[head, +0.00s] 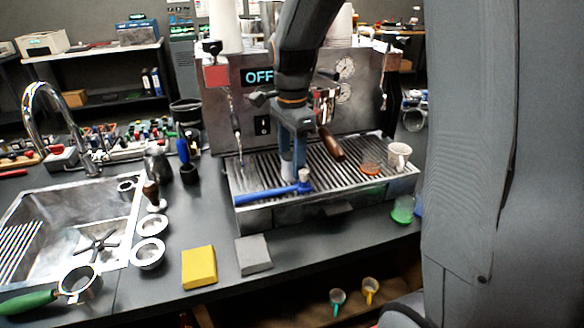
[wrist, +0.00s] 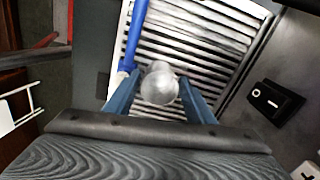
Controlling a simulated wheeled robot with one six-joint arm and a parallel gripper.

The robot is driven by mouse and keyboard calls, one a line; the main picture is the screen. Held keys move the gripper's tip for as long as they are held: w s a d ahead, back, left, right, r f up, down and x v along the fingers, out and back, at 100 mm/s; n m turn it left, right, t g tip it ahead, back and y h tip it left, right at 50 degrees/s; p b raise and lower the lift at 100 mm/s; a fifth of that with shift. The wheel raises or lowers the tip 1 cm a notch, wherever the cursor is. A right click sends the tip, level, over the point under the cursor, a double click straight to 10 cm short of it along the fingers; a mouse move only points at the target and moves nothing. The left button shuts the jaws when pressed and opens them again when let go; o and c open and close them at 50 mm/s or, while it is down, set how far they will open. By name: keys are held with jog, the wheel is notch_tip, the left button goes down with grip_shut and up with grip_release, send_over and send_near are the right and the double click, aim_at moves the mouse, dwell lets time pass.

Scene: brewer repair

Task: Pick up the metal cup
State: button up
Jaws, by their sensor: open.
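A small round silver-grey thing, which looks like the metal cup (wrist: 160,82), stands between my fingers in the wrist view. Its inside cannot be made out. In the head view, a small pale top (head: 304,174) shows just beside my fingers, and the rest is mostly hidden. My gripper (head: 293,168) points down over the left part of the slatted drip tray (head: 340,182). In the wrist view, its blue fingers (wrist: 160,98) are apart, one on each side of the round thing. Whether either finger touches it cannot be told.
A blue-handled tool (head: 268,193) lies along the tray's front left, close beside the cup. A brown-handled part (head: 330,145) hangs from the machine (head: 225,100) to the right. The sink (head: 115,205) is left.

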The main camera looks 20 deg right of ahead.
jog(key=shift+c, duration=0.4)
jog(key=c, duration=0.8)
